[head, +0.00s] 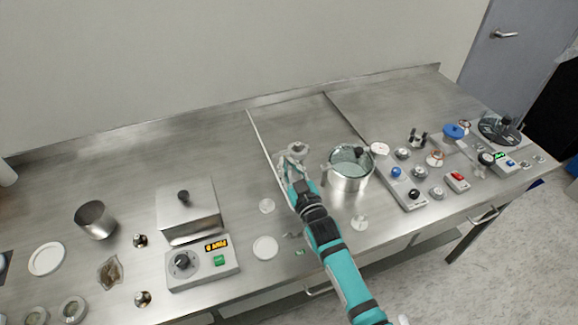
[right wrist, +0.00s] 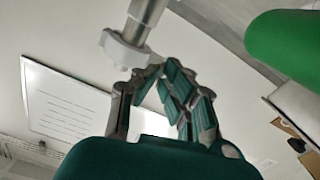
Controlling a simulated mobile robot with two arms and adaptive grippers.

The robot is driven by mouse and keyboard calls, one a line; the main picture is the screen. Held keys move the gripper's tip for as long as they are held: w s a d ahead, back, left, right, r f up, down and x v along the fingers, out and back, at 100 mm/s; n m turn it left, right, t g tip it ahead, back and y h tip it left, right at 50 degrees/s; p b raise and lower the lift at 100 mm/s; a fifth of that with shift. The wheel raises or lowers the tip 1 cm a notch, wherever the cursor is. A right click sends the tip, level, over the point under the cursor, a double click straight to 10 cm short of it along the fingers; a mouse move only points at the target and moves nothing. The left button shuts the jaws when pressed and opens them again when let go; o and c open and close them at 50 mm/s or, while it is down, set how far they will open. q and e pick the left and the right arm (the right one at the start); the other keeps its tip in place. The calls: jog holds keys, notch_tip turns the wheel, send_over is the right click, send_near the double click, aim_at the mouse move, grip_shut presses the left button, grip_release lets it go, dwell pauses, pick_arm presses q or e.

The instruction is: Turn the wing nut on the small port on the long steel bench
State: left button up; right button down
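A small port with a pale wing nut (head: 297,150) stands on the long steel bench (head: 110,170), at mid-bench just left of a glass-lidded steel pot. In the right wrist view the wing nut (right wrist: 126,48) is a whitish winged piece around a steel stem, close beyond my fingertips. My right gripper (head: 291,166) is at the port, and its fingers (right wrist: 148,78) come close together at the nut's lower edge. Whether they are shut on a wing is unclear. My left gripper is not in view.
The lidded pot (head: 350,170) stands close to the right of my right gripper. Control panels with knobs (head: 408,180) fill the bench further right. A hotplate unit (head: 203,262), metal box (head: 188,208) and steel beaker (head: 95,220) stand left. The bench behind the port is clear.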

jog(key=shift+r, duration=0.1)
dwell(0.3)
jog(key=c, duration=1.4)
grip_release()
